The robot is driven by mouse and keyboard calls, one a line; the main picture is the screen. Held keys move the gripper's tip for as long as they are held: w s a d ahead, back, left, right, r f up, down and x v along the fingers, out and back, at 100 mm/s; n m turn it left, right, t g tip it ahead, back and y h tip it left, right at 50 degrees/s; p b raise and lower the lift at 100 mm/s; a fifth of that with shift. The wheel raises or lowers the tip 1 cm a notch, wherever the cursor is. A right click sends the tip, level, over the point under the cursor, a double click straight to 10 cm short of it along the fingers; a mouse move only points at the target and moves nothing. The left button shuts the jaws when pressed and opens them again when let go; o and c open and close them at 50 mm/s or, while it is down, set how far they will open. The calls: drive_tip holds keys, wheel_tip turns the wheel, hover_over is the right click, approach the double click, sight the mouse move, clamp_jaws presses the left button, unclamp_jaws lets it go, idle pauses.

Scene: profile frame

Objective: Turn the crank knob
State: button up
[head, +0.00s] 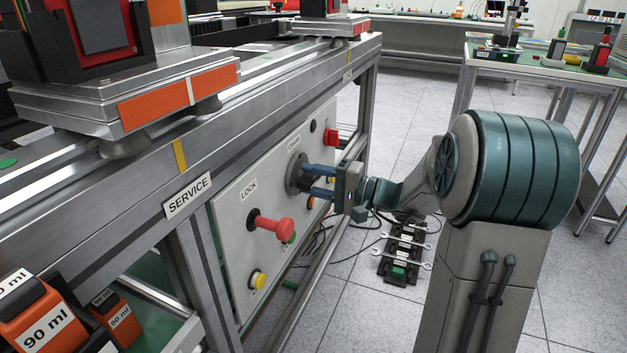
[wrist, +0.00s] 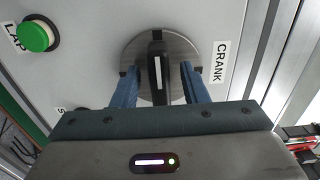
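The crank knob is a black bar handle (wrist: 157,65) with a white line, on a round grey metal disc (wrist: 183,47) beside the CRANK label (wrist: 220,62). In the head view the disc (head: 293,172) sits on the pale service panel, partly behind my fingers. My gripper (wrist: 158,76) has its two blue fingers on either side of the bar, with visible gaps on both sides. The fingers are open and not closed on it. The bar looks nearly upright in the wrist view. In the head view my gripper (head: 312,182) reaches the panel from the right.
A red LOCK knob (head: 272,226) sticks out from the panel, left of the crank. A yellow button (head: 258,280) sits below it and a red knob (head: 331,137) at the panel's upper right. A green button (wrist: 36,36) shows in the wrist view. Wrenches on a rack (head: 406,250) stand on the floor.

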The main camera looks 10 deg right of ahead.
drive_tip(key=p+v, duration=0.4)
drive_tip(key=v, duration=0.9)
drive_tip(key=shift+s+d, duration=0.25)
drive_tip(key=shift+d, duration=0.1)
drive_tip(key=s+a+r+n+g+h+p, duration=0.45)
drive_tip(key=s+a+r+g+p, duration=0.65)
drive_tip(key=a+r+p, duration=0.6)
drive_tip(key=s+d+r+t+h+p, duration=0.1)
drive_tip(key=s+d+r+h+p, duration=0.1)
drive_tip(key=r+p, duration=0.3)
drive_tip(key=s+d+r+n+t+h+p, duration=0.1)
drive_tip(key=s+d+r+h+p, duration=0.1)
drive_tip(key=p, duration=0.6)
drive_tip(key=s+d+r+n+t+h+p, duration=0.1)
drive_tip(key=s+d+r+h+p, duration=0.1)
drive_tip(key=r+h+p, duration=0.4)
drive_tip(key=shift+s+p+v, duration=0.3)
drive_tip(key=shift+p+v, duration=0.35)
drive_tip(key=shift+v, duration=1)
